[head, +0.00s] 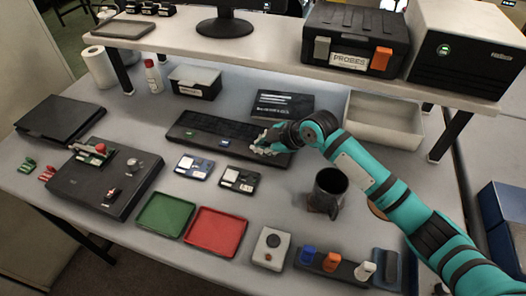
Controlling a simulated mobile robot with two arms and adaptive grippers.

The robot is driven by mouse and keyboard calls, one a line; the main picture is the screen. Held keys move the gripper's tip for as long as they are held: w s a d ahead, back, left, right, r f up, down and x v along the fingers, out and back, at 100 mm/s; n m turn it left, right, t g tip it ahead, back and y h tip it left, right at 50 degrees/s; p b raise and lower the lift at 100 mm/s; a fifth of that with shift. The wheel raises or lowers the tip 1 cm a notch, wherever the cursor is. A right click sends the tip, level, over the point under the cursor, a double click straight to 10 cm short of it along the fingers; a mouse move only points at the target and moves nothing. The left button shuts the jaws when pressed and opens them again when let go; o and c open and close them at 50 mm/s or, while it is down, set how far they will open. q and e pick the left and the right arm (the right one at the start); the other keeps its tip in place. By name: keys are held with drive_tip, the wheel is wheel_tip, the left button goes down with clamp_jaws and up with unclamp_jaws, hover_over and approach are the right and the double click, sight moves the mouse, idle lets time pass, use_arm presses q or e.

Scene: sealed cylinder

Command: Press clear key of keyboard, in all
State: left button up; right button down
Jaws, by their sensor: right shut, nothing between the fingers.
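The black keyboard (205,129) lies on the bench near the middle. The clear key cannot be made out. My left gripper is not in view.
A dark mug (326,187) stands close below my right arm. A white bin (385,121) is behind it. Two small boards (239,180) lie in front of the keyboard, with a green tray (165,214) and red tray (215,231) nearer. A raised shelf (270,47) spans the back.

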drive_tip(key=shift+f, duration=0.55)
idle(0.5)
idle(0.4)
drive_tip(key=shift+r+p, duration=0.55)
drive_tip(key=shift+r, duration=0.3)
drive_tip(key=shift+r+p, duration=2.1)
drive_tip(key=shift+r, duration=0.4)
